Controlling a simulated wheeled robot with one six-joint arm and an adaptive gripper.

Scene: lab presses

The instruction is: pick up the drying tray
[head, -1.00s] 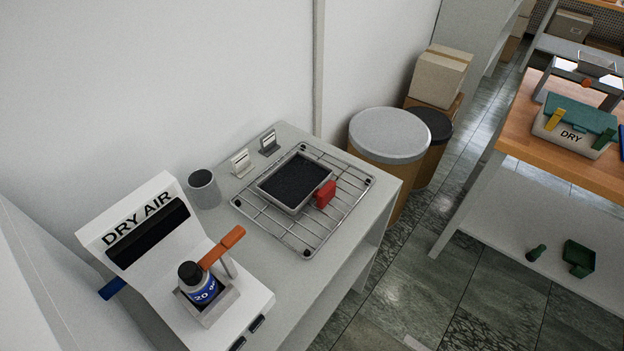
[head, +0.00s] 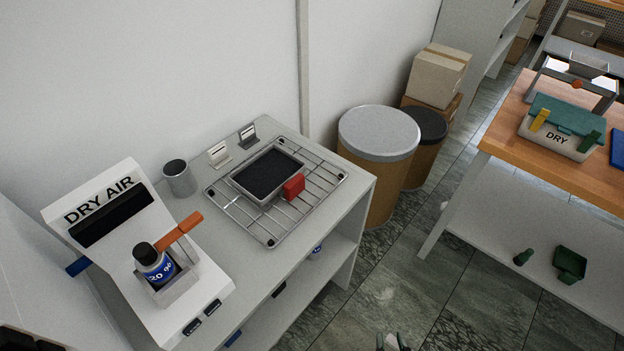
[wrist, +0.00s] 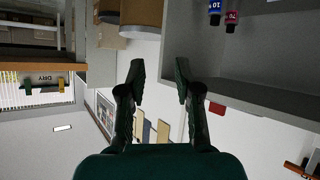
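The drying tray (head: 247,183) is a shallow pale tray with a dark filling and a red block-like handle (head: 293,186) on its right side. It rests on a wire rack (head: 269,235) on the grey bench. My gripper (wrist: 158,75) is open in the wrist view, with two dark green fingers apart and nothing between them. Its fingertips also just show at the bottom edge of the head view (head: 393,343), low and well to the right of the tray. A small red piece shows beyond the right finger in the wrist view; I cannot tell if it is the handle.
A DRY AIR unit (head: 128,219) with a blue-labelled bottle (head: 155,264) stands left on the bench. A grey cup (head: 179,178) and two small card stands are behind the rack. A lidded drum (head: 378,170) stands right of the bench. Tiled floor is free between bench and wooden table (head: 520,145).

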